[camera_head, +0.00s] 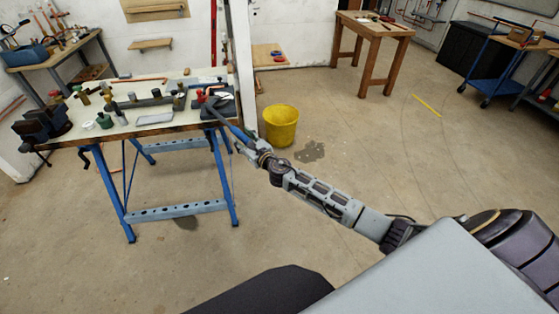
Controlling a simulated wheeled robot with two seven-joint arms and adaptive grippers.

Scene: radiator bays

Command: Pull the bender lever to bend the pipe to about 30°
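The pipe bender (217,103) sits at the right end of the workbench top. Its blue lever (236,132) slopes out over the bench's right edge, down and to the right. My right arm reaches in from the lower right, and my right gripper (246,143) is at the lever's outer end, roughly in line with it. The fingers seem to lie on either side of the lever, but they are too small to tell whether they are closed on it. A pipe in the bender cannot be made out clearly. My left gripper is not in view.
The workbench (145,122) has blue legs and carries a vise (42,122) and several fittings and tools. A yellow bucket (281,126) stands on the floor right of the bench, close behind my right forearm. A wooden table (373,27) stands far back.

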